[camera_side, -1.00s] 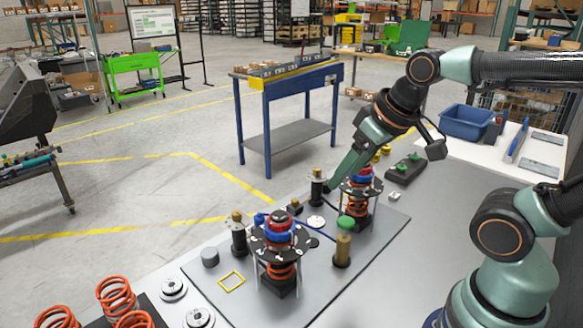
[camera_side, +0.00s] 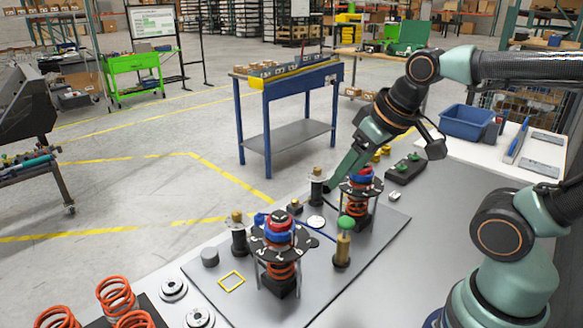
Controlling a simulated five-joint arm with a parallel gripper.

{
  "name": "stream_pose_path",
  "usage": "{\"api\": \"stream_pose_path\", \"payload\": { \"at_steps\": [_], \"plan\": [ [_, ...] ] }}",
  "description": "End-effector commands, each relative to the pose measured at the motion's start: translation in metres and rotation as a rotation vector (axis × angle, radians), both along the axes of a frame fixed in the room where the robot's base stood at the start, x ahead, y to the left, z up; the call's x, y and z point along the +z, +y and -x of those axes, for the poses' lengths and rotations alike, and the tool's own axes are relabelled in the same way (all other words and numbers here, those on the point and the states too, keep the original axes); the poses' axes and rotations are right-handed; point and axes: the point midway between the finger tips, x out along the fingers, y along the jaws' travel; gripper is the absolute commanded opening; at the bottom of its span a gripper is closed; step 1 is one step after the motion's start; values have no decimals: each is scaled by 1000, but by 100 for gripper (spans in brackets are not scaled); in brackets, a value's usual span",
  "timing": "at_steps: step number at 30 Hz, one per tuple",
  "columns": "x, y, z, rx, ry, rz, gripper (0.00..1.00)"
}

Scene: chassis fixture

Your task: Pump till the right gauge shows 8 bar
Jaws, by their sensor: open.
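My gripper (camera_side: 334,190) is open and points down at the back of the grey plate, beside a black post with a brass top (camera_side: 316,186). I cannot tell whether they touch. A brass cylinder with a green cap (camera_side: 343,247) stands upright at the plate's front right, apart from my gripper. A spring unit with a red and blue top (camera_side: 280,232) stands left of it. A second spring unit (camera_side: 360,203) stands behind it, close to my gripper. A small white disc (camera_side: 316,222) lies between them. I cannot identify the right gauge or read any pressure.
Another black post (camera_side: 238,233) and a grey cylinder (camera_side: 210,257) stand on the plate's left. Loose orange springs (camera_side: 117,296) are at the lower left. A black block with green knobs (camera_side: 406,168) and a blue bin (camera_side: 467,122) are behind right. The plate's front is mostly clear.

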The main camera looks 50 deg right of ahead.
Motion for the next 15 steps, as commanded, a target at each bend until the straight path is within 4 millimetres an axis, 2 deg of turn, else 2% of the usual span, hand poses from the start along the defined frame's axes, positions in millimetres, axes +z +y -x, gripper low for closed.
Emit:
{"api": "stream_pose_path", "payload": {
  "at_steps": [2,5,6,8,15],
  "plan": [
    [0,0,0,0,0,0,69],
    [0,0,0,0,0,0,35],
    [0,0,0,0,0,0,20],
    [0,0,0,0,0,0,0],
    [0,0,0,0,0,0,0]
  ]
}}
